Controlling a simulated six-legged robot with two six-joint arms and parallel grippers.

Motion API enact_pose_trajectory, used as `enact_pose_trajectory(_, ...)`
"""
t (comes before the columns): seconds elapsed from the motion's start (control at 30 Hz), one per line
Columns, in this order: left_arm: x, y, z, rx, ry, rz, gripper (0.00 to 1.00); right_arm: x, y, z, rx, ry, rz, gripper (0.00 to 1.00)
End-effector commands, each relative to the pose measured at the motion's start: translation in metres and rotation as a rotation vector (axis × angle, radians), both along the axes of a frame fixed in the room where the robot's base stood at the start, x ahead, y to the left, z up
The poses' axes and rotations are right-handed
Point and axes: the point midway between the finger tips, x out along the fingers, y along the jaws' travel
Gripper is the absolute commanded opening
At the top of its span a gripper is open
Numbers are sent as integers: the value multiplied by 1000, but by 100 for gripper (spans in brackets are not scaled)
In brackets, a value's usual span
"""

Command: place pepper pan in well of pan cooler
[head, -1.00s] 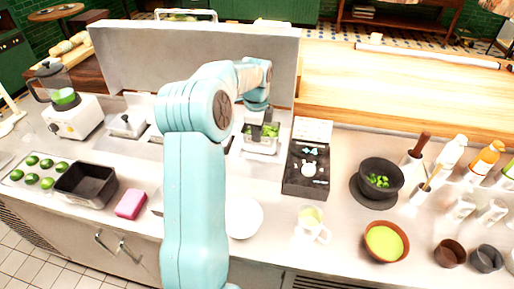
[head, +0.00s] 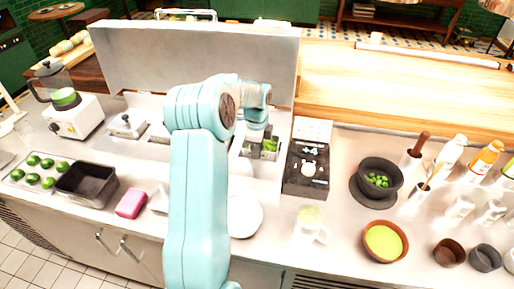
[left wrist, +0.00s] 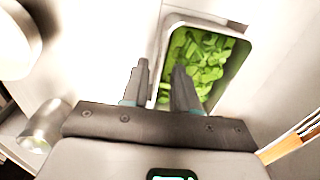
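The pepper pan, a pale metal pan (left wrist: 246,50) filled with chopped green pepper, lies under my left gripper (left wrist: 160,68). In the head view the pan (head: 269,149) is partly hidden behind my arm. My left gripper (head: 250,141) is low at the pan's left side. In the wrist view its fingers are apart, one outside the pan's side wall and one over the pepper; I cannot tell whether they touch it. The pan cooler seems to be the pale row with lidded pans (head: 126,124) along the back; my arm hides part of it. My right gripper is not in view.
Right of the pan are a dark board (head: 304,182) and a black mortar (head: 379,178). A white plate (head: 246,218), mug (head: 308,222) and green-filled bowl (head: 385,241) stand nearer the front. At left are a black tub (head: 86,184) and pink sponge (head: 131,204). A tall panel (head: 200,55) rises behind.

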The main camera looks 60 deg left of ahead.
Motion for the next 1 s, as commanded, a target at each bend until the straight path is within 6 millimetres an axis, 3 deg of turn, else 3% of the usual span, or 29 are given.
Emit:
enact_pose_trajectory(0.37,0,0,10,2,-2,0,28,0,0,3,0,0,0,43)
enact_pose_trajectory(0.8,-3,-4,103,2,-3,0,28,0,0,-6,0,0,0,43)
enact_pose_trajectory(1.0,-3,-5,123,0,-1,0,28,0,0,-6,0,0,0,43)
